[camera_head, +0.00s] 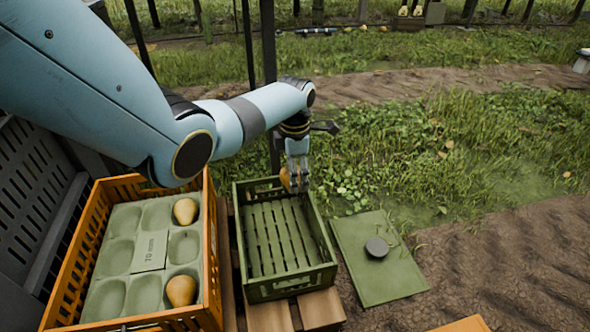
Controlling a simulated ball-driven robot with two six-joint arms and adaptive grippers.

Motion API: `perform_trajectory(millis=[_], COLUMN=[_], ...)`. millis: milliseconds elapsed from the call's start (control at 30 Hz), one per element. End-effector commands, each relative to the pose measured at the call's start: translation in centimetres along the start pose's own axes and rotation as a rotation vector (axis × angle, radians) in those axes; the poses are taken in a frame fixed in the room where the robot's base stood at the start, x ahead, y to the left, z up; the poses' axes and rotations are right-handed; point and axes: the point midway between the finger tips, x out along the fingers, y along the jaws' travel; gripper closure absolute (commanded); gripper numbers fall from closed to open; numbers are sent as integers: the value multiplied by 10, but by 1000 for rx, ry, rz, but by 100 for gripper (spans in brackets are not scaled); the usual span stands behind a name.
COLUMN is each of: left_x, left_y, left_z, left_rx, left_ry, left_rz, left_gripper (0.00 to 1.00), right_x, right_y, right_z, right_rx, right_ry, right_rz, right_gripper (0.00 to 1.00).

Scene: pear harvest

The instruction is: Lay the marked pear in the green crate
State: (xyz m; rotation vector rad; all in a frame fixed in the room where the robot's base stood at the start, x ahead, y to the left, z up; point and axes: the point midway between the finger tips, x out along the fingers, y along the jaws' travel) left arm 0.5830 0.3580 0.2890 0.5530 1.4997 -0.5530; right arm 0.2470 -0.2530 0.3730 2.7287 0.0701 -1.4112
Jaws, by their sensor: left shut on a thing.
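The green crate (292,282) stands on wooden slats in the middle of the camera_head view. Its slatted floor is bare where I can see it. My left gripper (296,182) reaches in from the left and points down over the crate's far right corner. It is shut on a pear (286,178), which is partly hidden by the fingers. I cannot tell whether the pear touches the crate's rim. No mark on this pear can be made out. My right gripper is not in view.
An orange crate (212,262) stands left of the green one. Its grey-green tray (152,217), labelled 70 mm, holds a pear (185,211) at the back and another pear (181,290) at the front. A green board (395,287) with a dark round knob (377,247) lies to the right.

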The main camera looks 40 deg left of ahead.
Motion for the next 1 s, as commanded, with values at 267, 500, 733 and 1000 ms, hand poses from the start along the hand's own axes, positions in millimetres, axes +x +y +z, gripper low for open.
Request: perform_trajectory(millis=[267, 500, 733, 1000], left_x=[17, 31, 37, 37], left_y=[0, 0, 0, 0], left_z=[0, 0, 0, 0], left_rx=[0, 0, 0, 0], left_ry=[1, 1, -1, -1], left_rz=[-1, -1, 1, 1], left_gripper=[67, 67, 67, 67], right_x=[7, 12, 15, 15], right_y=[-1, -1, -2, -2], right_z=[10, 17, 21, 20], right_rx=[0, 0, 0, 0], right_ry=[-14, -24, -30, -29], right_rz=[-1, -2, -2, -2], right_gripper=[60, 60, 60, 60])
